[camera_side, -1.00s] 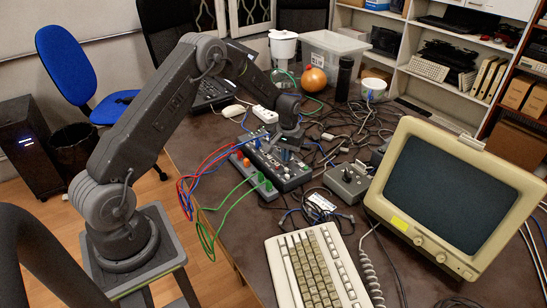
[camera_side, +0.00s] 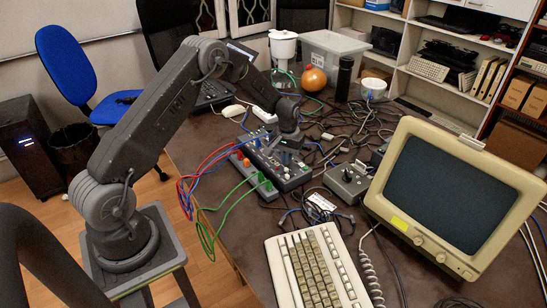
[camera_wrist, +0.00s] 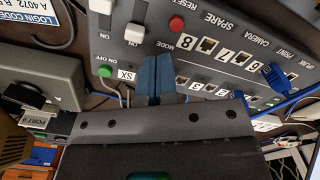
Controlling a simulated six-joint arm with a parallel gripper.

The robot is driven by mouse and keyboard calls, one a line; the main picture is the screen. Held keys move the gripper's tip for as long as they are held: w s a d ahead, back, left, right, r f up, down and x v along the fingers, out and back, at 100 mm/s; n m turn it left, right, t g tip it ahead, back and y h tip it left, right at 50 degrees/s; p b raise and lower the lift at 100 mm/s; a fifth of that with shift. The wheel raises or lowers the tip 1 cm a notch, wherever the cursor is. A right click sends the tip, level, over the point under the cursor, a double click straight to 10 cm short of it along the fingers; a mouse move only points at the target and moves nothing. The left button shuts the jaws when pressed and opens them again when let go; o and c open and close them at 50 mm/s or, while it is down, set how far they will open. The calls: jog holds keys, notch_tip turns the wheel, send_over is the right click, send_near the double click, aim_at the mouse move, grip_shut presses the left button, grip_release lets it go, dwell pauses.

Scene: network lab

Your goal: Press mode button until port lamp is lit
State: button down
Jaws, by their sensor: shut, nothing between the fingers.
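The dark switch panel (camera_side: 292,177) lies on the table below my gripper. Contact cannot be told. I see no clearly lit port lamp.
A blue plug (camera_wrist: 278,75) sits in a port, with cables nearby. A small grey control box (camera_side: 347,180) and a beige monitor (camera_side: 455,195) stand to the right. A keyboard (camera_side: 315,270) lies in front.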

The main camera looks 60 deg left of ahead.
jog(key=shift+f, duration=0.25)
dwell(0.3)
jog(key=shift+r, duration=2.55)
